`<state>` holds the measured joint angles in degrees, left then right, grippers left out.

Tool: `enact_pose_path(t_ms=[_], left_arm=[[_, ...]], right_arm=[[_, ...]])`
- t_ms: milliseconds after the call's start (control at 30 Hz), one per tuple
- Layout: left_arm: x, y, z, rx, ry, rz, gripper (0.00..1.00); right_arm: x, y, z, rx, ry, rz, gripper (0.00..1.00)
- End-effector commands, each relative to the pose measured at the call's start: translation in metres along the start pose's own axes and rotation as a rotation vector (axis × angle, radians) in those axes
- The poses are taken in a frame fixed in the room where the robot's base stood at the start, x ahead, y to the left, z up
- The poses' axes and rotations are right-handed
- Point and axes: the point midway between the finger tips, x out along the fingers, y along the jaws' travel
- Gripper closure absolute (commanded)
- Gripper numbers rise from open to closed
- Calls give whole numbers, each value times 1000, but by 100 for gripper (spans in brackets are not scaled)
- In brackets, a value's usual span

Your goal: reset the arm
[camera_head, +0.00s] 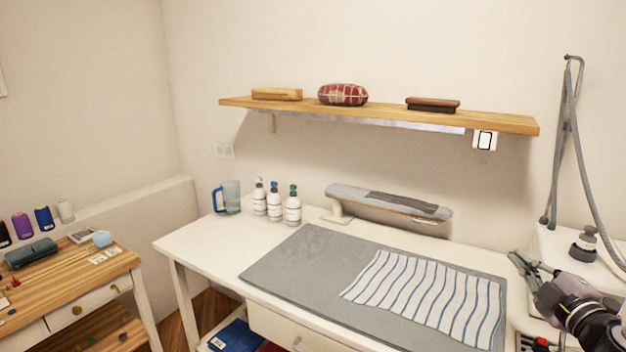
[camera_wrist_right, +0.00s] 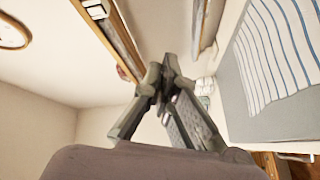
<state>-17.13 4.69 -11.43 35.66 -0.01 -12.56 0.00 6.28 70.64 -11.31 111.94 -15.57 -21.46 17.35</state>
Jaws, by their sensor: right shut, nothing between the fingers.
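My right gripper (camera_head: 524,264) is at the right edge of the head view, raised beside the right end of the white table (camera_head: 200,241). Its fingers are shut with nothing between them. In the right wrist view the closed fingers (camera_wrist_right: 168,75) show in the middle, against the wall and shelf. The striped cloth (camera_head: 425,295) lies on the grey mat (camera_head: 285,262), to the left of the gripper and apart from it. My left gripper is in neither view.
A wooden shelf (camera_head: 380,112) hangs on the wall. Several bottles, including a green-capped one (camera_head: 293,208), a jug (camera_head: 230,198) and a sleeve board (camera_head: 385,200) stand at the table's back. A hose (camera_head: 556,140) hangs at right. The mat's left part is clear.

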Motion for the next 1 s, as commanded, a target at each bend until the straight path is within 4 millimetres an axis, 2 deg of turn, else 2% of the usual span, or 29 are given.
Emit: enact_pose_path(t_ms=[33,133,200,300,433,533,700,1000], left_arm=[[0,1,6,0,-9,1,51],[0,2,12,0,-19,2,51],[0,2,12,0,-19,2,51],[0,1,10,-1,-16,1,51],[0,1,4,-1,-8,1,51],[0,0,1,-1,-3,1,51],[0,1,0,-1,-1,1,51],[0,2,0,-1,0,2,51]], right_arm=[[-8,-39,0,85,-47,-30,100],[-34,-110,4,239,-179,-95,100],[-59,-157,3,342,-284,-153,100],[-102,-219,-1,476,-441,-250,100],[-166,-284,-15,623,-635,-394,100],[-207,-315,-28,700,-747,-488,100],[-262,-347,-50,793,-887,-619,100],[-340,-375,-92,921,-1067,-818,100]])
